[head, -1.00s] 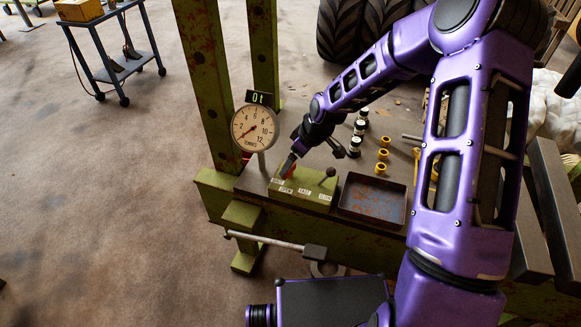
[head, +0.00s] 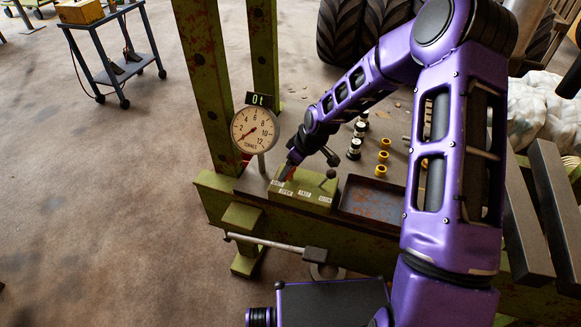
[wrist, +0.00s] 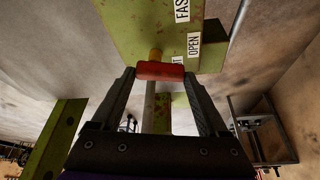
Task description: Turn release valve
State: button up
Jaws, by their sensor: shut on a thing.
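The release valve's red handle (wrist: 160,71) sits on a brass-coloured stem on the green control block (wrist: 140,28) in the wrist view. My gripper (wrist: 160,75) is shut on the red handle, with one finger at each end of it. In the head view the handle is mostly hidden behind my gripper (head: 287,172) at the left end of the green block (head: 312,186). White labels on the block read FAST and OPEN; another is partly covered. A lever with a dark ball knob (head: 331,174) stands at the block's right end.
A round dial gauge (head: 254,130) with a display reading 0t stands left of the block. A dark tray (head: 370,200) lies to its right, with brass rings (head: 382,163) and black-and-white fittings (head: 355,148) behind. Green press posts (head: 210,80) rise behind the gauge.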

jog(key=shift+c, duration=0.3)
jog(key=shift+d+n, duration=0.1)
jog(key=shift+n, duration=0.7)
jog(key=o, duration=1.2)
jog(key=shift+o, duration=0.2)
jog(key=p+v, duration=0.2)
jog(key=v, duration=1.5)
jog(key=shift+w+d+r+p, duration=0.2)
jog(key=shift+w+d+p, duration=0.05)
jog(key=shift+d+p, duration=0.05)
